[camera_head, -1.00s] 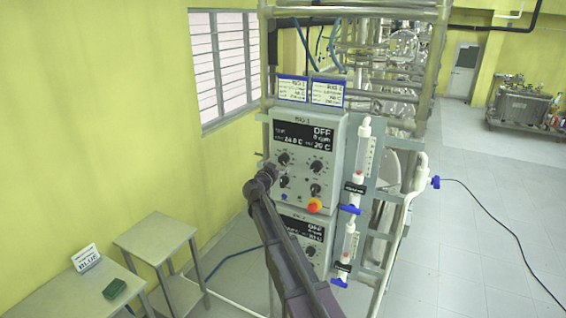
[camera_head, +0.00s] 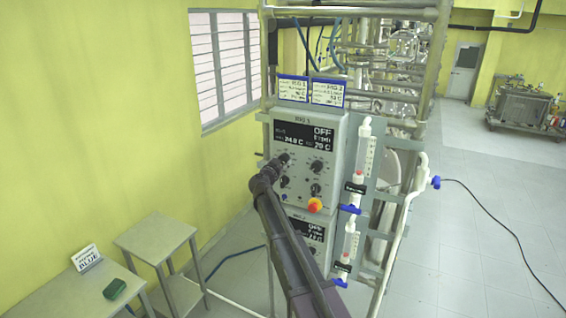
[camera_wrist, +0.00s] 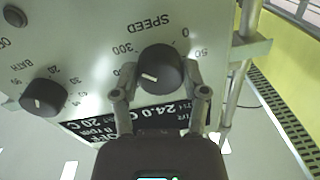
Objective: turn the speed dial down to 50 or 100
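The black speed dial (camera_wrist: 160,70) is on the upper control box (camera_head: 310,205), with its white mark toward the lower left in the wrist view. The "SPEED" label and the figures 300, 50 and 0 show around it. My gripper (camera_wrist: 160,88) has its fingers spread, one on each side of the dial. A narrow gap seems to show between each finger and the knob; I cannot tell if either touches. In the head view my gripper (camera_head: 279,163) is at the box's upper left dial, mostly covering it. The display (camera_head: 304,136) reads OFF.
A bath dial (camera_wrist: 44,97) sits beside the speed dial in the wrist view. Other dials and an orange-red button (camera_head: 315,205) are below and right on the box. A second control box (camera_head: 312,235) is underneath. A small table (camera_head: 155,238) stands at left.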

